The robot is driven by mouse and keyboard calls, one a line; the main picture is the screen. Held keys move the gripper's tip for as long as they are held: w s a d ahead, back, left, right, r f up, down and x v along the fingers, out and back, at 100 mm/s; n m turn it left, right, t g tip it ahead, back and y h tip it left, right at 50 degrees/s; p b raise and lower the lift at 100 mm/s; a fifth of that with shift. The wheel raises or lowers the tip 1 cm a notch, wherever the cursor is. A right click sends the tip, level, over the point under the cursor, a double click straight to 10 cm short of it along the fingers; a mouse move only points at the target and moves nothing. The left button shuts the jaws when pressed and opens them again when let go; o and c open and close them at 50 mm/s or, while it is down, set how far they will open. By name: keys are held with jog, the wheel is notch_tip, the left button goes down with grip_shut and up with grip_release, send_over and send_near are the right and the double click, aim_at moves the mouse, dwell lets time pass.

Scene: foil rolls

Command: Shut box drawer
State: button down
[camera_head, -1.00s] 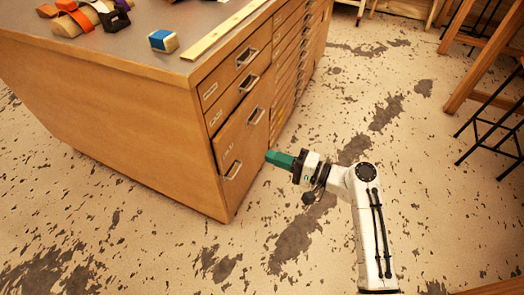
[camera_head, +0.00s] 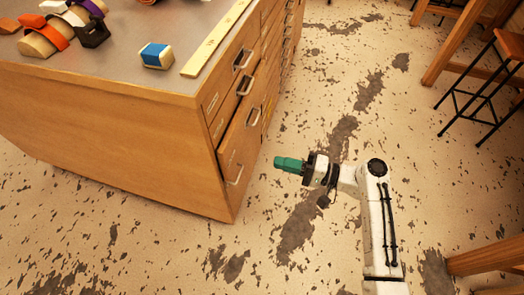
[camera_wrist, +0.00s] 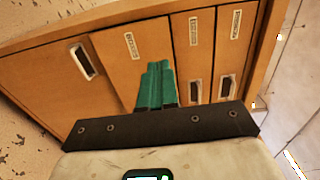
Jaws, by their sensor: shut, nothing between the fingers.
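The wooden cabinet (camera_head: 110,130) has a stack of drawers on its front, seen at a steep angle in the head view. The wrist view shows drawer fronts with labels too small to read, so I cannot tell which one is the box drawer. My gripper (camera_head: 277,163), with green fingers, is shut and empty. It is right of the lower drawers, apart from them, pointing at the cabinet. Its fingers (camera_wrist: 156,85) cover part of the deep front.
The cabinet top holds a blue and white block (camera_head: 157,56), a wooden strip (camera_head: 215,40) and strapped rolls (camera_head: 45,38). A stool (camera_head: 510,45) and wooden table legs (camera_head: 460,45) stand at the right. Worn floor around my arm is clear.

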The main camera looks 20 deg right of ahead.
aim_at(227, 149)
jog(key=x, duration=1.3)
jog(key=shift+b, duration=0.3)
jog(key=shift+b+x, duration=0.5)
jog(key=shift+x, duration=0.7)
jog(key=shift+w, duration=0.2)
jog(key=shift+a, duration=0.1)
